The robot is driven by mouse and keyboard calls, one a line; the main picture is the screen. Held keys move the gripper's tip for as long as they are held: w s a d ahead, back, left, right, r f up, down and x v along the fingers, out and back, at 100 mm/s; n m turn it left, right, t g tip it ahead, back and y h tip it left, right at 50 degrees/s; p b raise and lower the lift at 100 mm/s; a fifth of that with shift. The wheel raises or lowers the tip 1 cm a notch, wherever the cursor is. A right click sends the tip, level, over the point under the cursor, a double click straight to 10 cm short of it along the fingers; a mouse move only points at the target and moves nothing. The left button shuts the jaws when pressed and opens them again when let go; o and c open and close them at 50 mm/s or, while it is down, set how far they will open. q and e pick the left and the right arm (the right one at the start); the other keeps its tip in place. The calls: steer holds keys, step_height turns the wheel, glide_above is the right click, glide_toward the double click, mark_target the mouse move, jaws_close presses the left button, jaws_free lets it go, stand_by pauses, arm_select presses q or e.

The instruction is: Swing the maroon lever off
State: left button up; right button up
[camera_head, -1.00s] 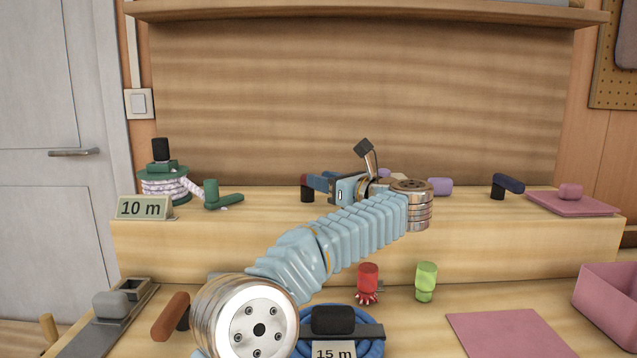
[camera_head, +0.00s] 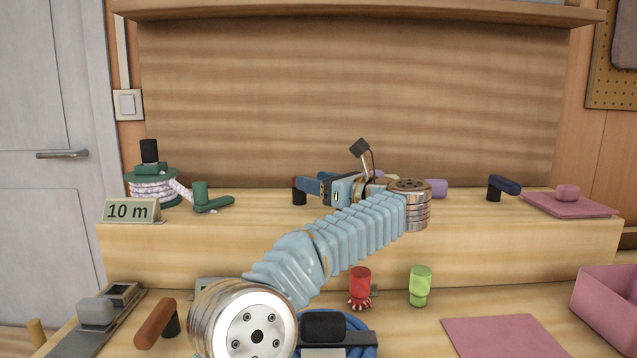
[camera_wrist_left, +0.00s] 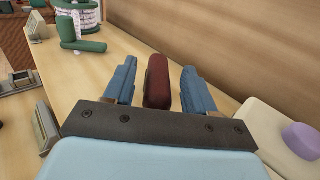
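The maroon lever (camera_head: 296,184) is on the raised wooden shelf, left of my left gripper (camera_head: 308,186) in the head view, which partly hides it. In the left wrist view, the lever's long rounded handle (camera_wrist_left: 157,82) lies between the two blue fingers of the left gripper (camera_wrist_left: 158,80). The fingers are open, with a narrow gap seen on each side of the handle. My right gripper is not in view.
A green lever (camera_head: 210,200) and a rope spool (camera_head: 152,186) stand left on the shelf. A navy lever (camera_head: 503,186) and a pink plate (camera_head: 570,206) are at the right. Red (camera_head: 359,285) and green (camera_head: 420,287) knobs stand below. Shelf between is mostly clear.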

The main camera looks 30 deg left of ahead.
arm_select(q)
steer(key=b+v, duration=0.2)
steer(key=v, duration=1.1)
steer(key=shift+d, duration=0.4)
